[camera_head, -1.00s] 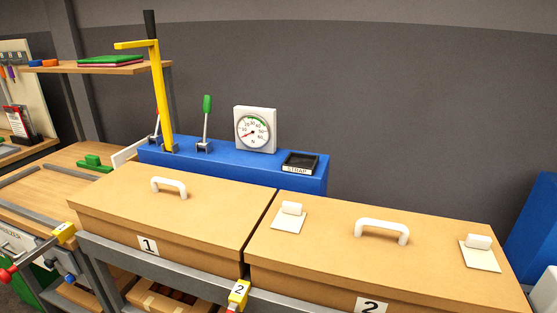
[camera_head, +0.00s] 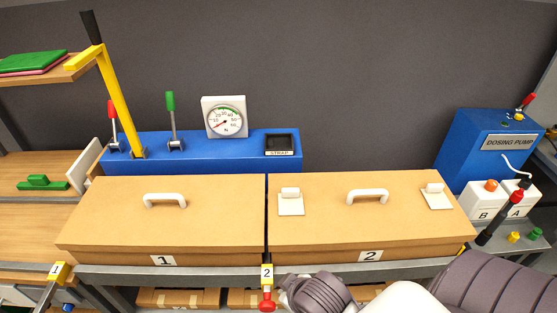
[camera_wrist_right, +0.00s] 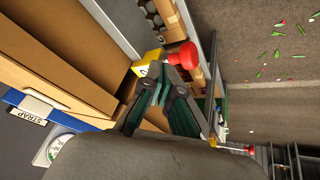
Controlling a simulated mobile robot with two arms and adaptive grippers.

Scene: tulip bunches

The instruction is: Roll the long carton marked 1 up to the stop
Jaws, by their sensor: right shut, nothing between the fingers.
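The long carton marked 1 (camera_head: 110,210) lies on the left of the grey-framed roller bench, with a white handle on top. The carton marked 2 (camera_head: 330,222) lies close beside it on the right, with a narrow gap. A yellow block marked 2 (camera_head: 267,272) with a red knob (camera_head: 267,302) is at the bench front below the gap; the knob also shows in the wrist view (camera_wrist_right: 184,55). My right gripper (camera_wrist_right: 168,80) is shut and empty, its fingertips close to this knob; contact cannot be told. My left gripper is not in view. An upright white plate (camera_head: 88,165) stands beyond carton 1's left end.
A yellow block marked 1 (camera_head: 59,272) is at the bench front left. Behind the cartons stands a blue console (camera_head: 200,165) with a gauge, levers and a yellow lever arm (camera_head: 118,105). A dosing pump (camera_head: 495,150) stands at the right.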

